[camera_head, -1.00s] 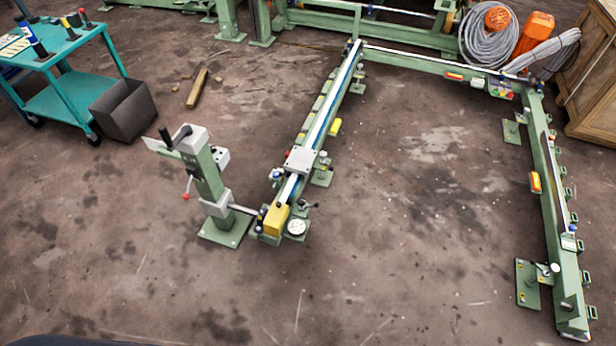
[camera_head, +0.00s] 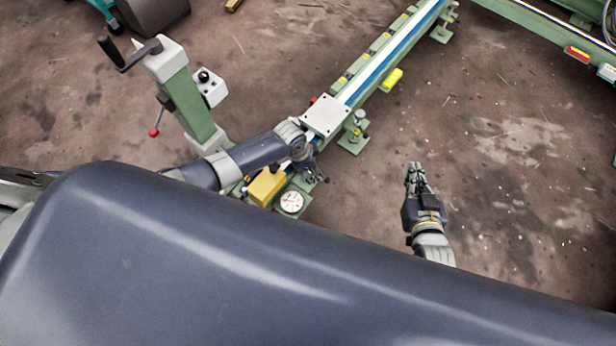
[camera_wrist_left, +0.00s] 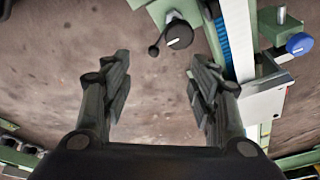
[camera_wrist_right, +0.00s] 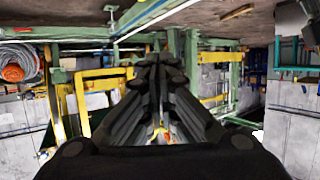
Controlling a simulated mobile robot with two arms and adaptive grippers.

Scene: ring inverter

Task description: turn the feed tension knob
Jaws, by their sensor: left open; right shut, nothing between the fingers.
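In the left wrist view, a round black knob (camera_wrist_left: 179,35) with a white mark stands on a green bracket, with a small black ball beside it. No readable label shows whether it is the feed tension knob. My left gripper (camera_wrist_left: 158,72) is open and empty; the knob lies beyond its fingertips, apart from them. In the head view, my left gripper (camera_head: 312,172) is beside the rail's near end, close to the yellow block (camera_head: 267,186) and the dial gauge (camera_head: 291,202). My right gripper (camera_head: 414,170) is shut and empty, over open floor right of the rail.
A white plate (camera_head: 326,117) sits on the green rail (camera_head: 378,50). A blue knob (camera_wrist_left: 299,44) is across the rail in the left wrist view.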

